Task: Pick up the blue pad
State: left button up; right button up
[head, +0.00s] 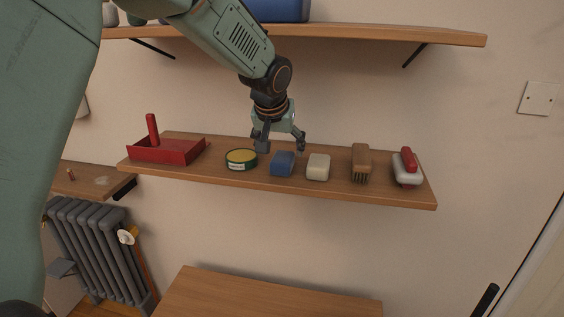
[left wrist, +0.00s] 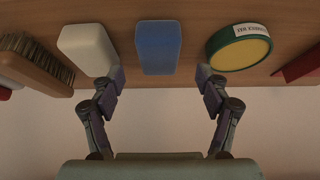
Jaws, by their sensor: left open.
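The blue pad (head: 283,163) lies on the middle wall shelf (head: 225,176), between a round green-and-yellow tin (head: 241,160) and a white block (head: 318,167). My left gripper (head: 280,146) is above and just behind the pad in the head view, with its fingers spread. In the left wrist view the pad (left wrist: 158,47) is centred ahead, between the lines of the two open fingertips (left wrist: 158,80). Nothing is between the fingers. My right gripper is not in view.
A red dustpan-like tray (head: 168,150) stands at the shelf's left end. A wooden brush (head: 361,163) and a red-and-white brush (head: 407,168) stand to the right. An upper shelf (head: 380,34) runs above. The white block and tin flank the pad closely.

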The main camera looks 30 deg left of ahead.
aim_at(282, 157)
pick_arm(q)
jog(key=x, duration=0.4)
jog(key=shift+w+d+f, duration=0.1)
jog(key=shift+w+f, duration=0.05)
jog(key=shift+f, duration=0.05)
jog(key=shift+w+a+f, duration=0.15)
jog(key=shift+a+f, duration=0.1)
jog(key=shift+d+r, duration=0.15)
jog(key=shift+d, duration=0.05)
jog(key=shift+c, duration=0.2)
jog(key=shift+d, duration=0.15)
jog(key=shift+c, duration=0.8)
jog(key=shift+a, duration=0.3)
jog(key=c, duration=0.6)
jog(key=shift+d, duration=0.25)
jog(key=c, duration=0.3)
jog(key=shift+c, duration=0.2)
jog(key=shift+a, duration=0.15)
